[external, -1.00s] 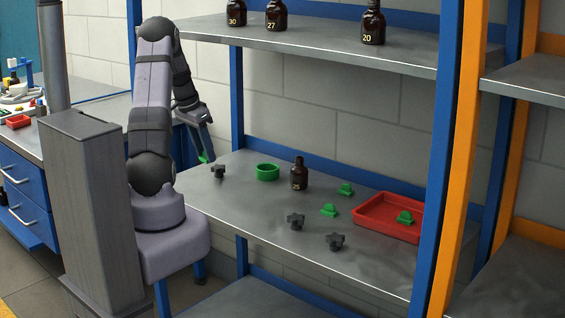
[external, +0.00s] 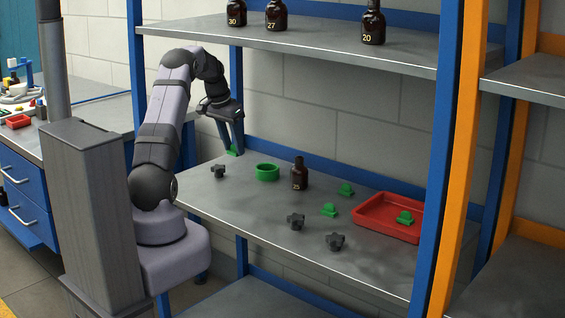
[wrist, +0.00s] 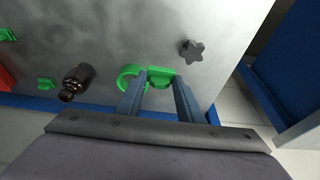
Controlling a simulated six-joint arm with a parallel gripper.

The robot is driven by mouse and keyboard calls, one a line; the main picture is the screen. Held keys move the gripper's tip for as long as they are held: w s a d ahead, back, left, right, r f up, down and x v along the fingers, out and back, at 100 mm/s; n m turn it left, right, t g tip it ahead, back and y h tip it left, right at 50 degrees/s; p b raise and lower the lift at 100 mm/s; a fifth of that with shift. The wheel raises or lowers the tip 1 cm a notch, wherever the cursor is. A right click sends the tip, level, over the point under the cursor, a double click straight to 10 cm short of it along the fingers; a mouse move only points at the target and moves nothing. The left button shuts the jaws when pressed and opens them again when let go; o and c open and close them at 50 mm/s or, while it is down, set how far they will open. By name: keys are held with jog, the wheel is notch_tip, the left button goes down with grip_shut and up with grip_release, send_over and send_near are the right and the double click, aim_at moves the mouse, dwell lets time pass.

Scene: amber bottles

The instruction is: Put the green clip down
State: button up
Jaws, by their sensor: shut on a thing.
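My gripper (external: 232,148) is shut on a green clip (external: 232,152) at the back left of the middle shelf (external: 275,215). In the wrist view the clip (wrist: 161,71) sits between my two fingertips (wrist: 160,80). Whether the clip touches the shelf I cannot tell. A green ring (external: 267,172) lies on the shelf to the right of my gripper; in the wrist view it (wrist: 128,74) shows beside the left finger, partly hidden. Other green clips lie on the shelf (external: 329,210), (external: 345,189) and one lies in the red tray (external: 370,222).
An amber bottle (external: 299,176) stands right of the ring. Several bottles stand on the upper shelf (external: 320,45) above. A blue post (external: 237,85) rises behind my gripper.

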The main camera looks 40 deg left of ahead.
jog(key=w+d+r+m, duration=0.1)
jog(key=w+d, duration=0.7)
jog(key=w, duration=0.1)
jog(key=m+g+h+p, duration=0.1)
jog(key=m+h+p, duration=0.1)
jog(key=m, duration=0.6)
send_over(385, 220)
jog(key=a, duration=0.1)
jog(key=f, duration=0.3)
jog(key=shift+s+f, duration=0.15)
jog(key=shift+s, duration=0.2)
jog(key=shift+s+d, duration=0.15)
jog(key=shift+d, duration=0.1)
jog(key=shift+f, duration=2.55)
jog(key=shift+f, duration=0.15)
jog(key=o, duration=1.1)
